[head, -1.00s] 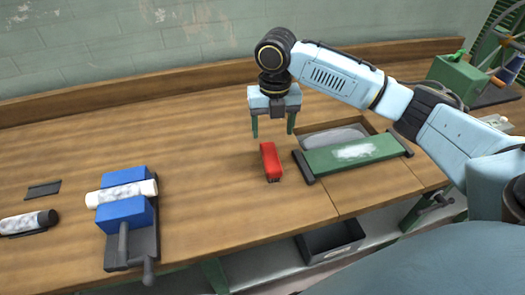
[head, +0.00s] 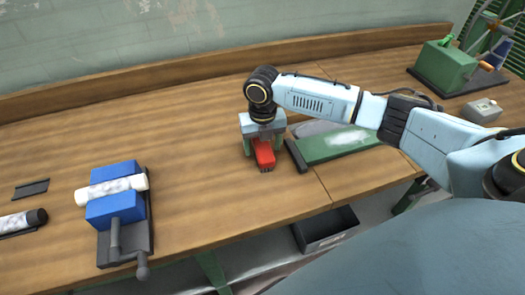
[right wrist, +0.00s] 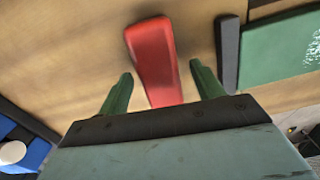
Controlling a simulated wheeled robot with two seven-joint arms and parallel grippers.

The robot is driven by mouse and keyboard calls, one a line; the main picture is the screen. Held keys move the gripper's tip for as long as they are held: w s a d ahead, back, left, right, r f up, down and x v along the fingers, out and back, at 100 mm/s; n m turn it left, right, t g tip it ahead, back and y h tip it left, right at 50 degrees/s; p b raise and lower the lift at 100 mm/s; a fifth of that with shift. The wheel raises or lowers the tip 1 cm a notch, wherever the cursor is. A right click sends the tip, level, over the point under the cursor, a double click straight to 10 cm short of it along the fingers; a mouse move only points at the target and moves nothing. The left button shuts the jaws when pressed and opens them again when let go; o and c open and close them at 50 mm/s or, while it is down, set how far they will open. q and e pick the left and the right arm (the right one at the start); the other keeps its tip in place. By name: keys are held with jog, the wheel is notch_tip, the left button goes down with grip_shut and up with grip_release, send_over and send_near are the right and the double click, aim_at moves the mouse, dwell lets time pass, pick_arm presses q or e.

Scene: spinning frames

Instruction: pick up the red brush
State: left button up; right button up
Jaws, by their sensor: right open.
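The red brush (head: 263,155) lies on the wooden workbench near the middle of the head view. My right gripper (head: 263,148) is open and low over it, with one finger on each side of the brush. In the right wrist view, the red brush (right wrist: 153,60) runs between the two green fingers of my right gripper (right wrist: 160,85), with a gap on both sides. The brush's near end is hidden behind the gripper body there. My left gripper is in neither view.
A green board (head: 330,145) with a white patch lies just right of the brush. A blue clamp (head: 113,207) holding a white roll stands at left. A green spinning device (head: 445,68) stands at back right. Bare bench (head: 200,130) lies left of the brush.

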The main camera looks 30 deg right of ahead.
aim_at(262, 146)
jog(key=shift+f, duration=0.5)
jog(key=c, duration=1.1)
notch_tip(262, 146, up, 10)
jog(key=shift+r+p, duration=0.1)
jog(key=shift+p, duration=0.25)
jog(key=o, duration=0.5)
jog(key=shift+c, duration=0.2)
jog(key=c, duration=0.3)
